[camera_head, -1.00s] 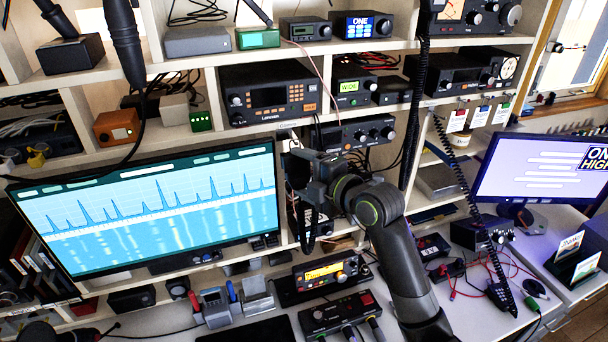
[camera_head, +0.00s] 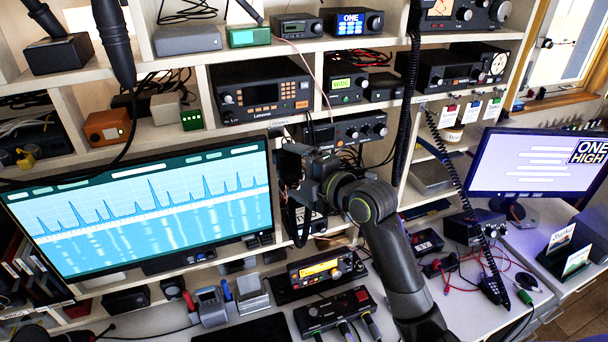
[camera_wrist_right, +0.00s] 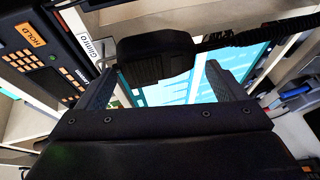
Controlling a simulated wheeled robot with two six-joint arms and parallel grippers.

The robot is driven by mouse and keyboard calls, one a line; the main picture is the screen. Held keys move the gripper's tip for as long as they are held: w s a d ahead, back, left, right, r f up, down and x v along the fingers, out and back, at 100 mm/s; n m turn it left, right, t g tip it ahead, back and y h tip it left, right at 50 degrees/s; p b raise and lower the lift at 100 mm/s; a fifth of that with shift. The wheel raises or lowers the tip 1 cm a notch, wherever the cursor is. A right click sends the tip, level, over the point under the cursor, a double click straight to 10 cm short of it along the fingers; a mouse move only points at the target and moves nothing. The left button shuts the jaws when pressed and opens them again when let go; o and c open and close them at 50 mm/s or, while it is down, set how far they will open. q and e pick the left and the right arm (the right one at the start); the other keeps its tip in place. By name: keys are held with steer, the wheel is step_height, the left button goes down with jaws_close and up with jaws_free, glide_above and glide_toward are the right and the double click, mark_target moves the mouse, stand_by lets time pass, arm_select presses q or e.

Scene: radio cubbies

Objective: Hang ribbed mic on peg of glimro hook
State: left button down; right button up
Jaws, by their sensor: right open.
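In the right wrist view a black mic (camera_wrist_right: 155,56) sits at the far end of my right gripper (camera_wrist_right: 165,88), across the gap between its two spread fingers. A dark cord runs from the mic to the right. In the head view my right gripper (camera_head: 288,172) is at the shelf upright right of the large monitor, with a black cord (camera_head: 300,222) hanging below. My left gripper is out of view.
The large monitor (camera_head: 145,205) is close on the left of the gripper. A radio (camera_head: 345,131) sits in the cubby just behind. A radio with a yellow display (camera_head: 320,272) stands below. A thick black coiled cord (camera_head: 404,120) hangs to the right of the arm.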

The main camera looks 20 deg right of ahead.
steer(key=shift+s+r, duration=0.1)
steer(key=shift+r, duration=0.25)
steer(key=shift+s, duration=0.1)
steer(key=p+v, duration=0.1)
steer(key=v, duration=1.6)
steer(key=shift+f, duration=0.3)
steer(key=shift+d+f, duration=0.1)
steer(key=shift+f, duration=0.05)
